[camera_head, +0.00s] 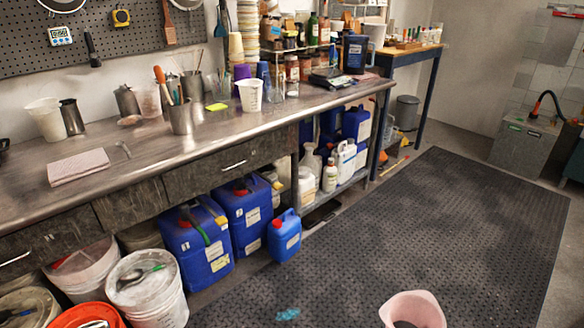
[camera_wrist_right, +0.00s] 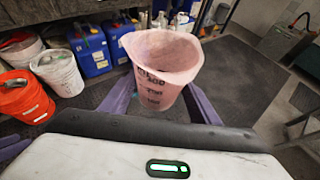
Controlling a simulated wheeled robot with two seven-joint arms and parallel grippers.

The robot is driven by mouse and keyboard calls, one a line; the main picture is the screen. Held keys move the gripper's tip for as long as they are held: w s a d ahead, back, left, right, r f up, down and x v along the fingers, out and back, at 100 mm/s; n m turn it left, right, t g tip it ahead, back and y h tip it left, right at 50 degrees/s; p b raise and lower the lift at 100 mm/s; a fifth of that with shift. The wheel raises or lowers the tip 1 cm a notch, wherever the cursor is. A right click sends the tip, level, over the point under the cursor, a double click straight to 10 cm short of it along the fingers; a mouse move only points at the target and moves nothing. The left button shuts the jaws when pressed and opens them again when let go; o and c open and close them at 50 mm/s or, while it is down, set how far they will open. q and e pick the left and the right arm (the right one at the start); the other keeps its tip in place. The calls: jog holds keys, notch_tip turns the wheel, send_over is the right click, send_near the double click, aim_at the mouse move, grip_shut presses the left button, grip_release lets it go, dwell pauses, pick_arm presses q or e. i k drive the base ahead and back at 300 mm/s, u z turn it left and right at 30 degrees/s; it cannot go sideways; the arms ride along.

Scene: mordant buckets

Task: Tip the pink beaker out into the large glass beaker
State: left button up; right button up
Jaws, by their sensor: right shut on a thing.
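The pink beaker (camera_wrist_right: 160,72) is a translucent pink vessel with dark volume marks and a wide mouth. My right gripper (camera_wrist_right: 158,98) is shut on it, with one purple finger on each side, in the right wrist view. The beaker (camera_head: 413,309) also shows at the bottom edge of the head view, its mouth up and its lower part cut off. Its contents cannot be made out. A purple piece like a left gripper finger shows at the left edge of the wrist view; its jaws are not visible. I cannot pick out a large glass beaker.
The steel bench (camera_head: 150,150) runs along the wall. A white beaker (camera_head: 250,95), a metal pot (camera_head: 181,118) and a pale pitcher (camera_head: 46,119) stand on it. Blue canisters (camera_head: 195,245) and a white bucket (camera_head: 147,290) are on the floor below. The black mat (camera_head: 430,230) is mostly clear.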

aim_at(273, 82)
jog(key=z, duration=0.55)
jog(key=i, duration=0.9)
jog(key=z, duration=0.6)
jog(key=i, duration=1.3)
jog(key=u, duration=0.65)
jog(key=i, duration=0.7)
jog(key=u, duration=1.25)
jog(key=i, duration=0.5)
jog(key=u, duration=0.5)
